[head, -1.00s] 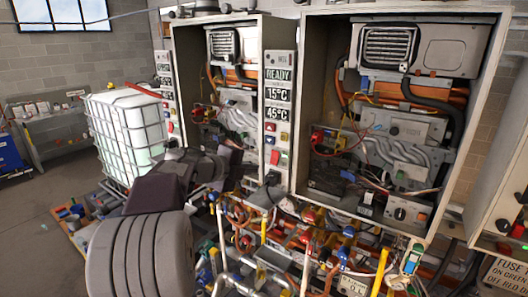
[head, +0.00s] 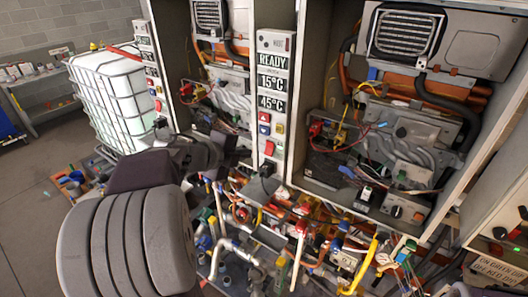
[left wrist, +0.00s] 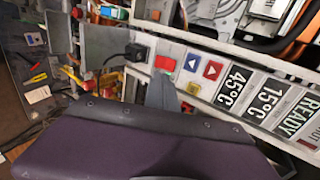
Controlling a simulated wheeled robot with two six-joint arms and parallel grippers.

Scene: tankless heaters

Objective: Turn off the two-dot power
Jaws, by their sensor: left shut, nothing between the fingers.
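The middle control panel (head: 272,100) stands between two open heater cabinets and shows READY, 15°C and 45°C. Below the displays are blue and red arrow buttons, and lower down a red power switch (head: 269,148). In the left wrist view the red switch (left wrist: 165,63) lies just beyond my left gripper's grey fingertips (left wrist: 162,90). The fingers are shut and empty; I cannot tell whether they touch the switch. In the head view my left gripper (head: 238,158) is dark and lies just left of the panel's lower end. Dot marks are too small to read. My right gripper is out of view.
A black plug with a cable (left wrist: 134,51) sits on the panel beside the switch. Pipes and coloured valves (head: 270,230) crowd below the cabinets. Another panel (head: 148,70) stands at the left, near a caged white tank (head: 112,98). Open floor lies at the left.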

